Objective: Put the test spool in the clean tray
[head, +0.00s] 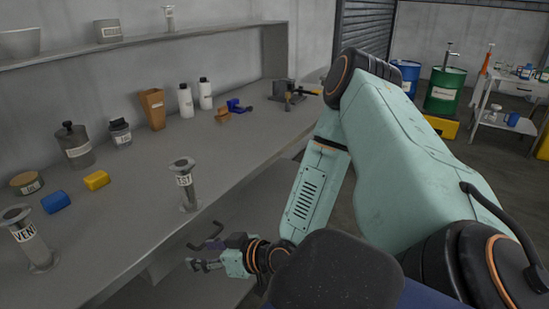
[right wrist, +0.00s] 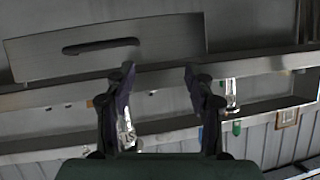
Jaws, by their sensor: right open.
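The test spool (head: 187,187), a grey flanged pipe piece with a label that seems to read TEST, stands upright near the front edge of the grey bench. My right gripper (head: 197,255) is open and empty, below and in front of the bench edge, apart from the spool. Its two spread fingers also show in the right wrist view (right wrist: 158,90), with nothing clearly held. I cannot make out the clean tray in either view. A grey panel with a long slot (right wrist: 105,47) shows in the right wrist view; I cannot tell what it belongs to. My left gripper is out of view.
A similar spool labelled VENT (head: 35,245) stands at the bench's left. Blue (head: 55,202) and yellow (head: 96,180) blocks, jars and bottles (head: 186,101) stand behind. The bench (head: 130,215) is clear around the test spool. Drums (head: 444,90) and a cart are far right.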

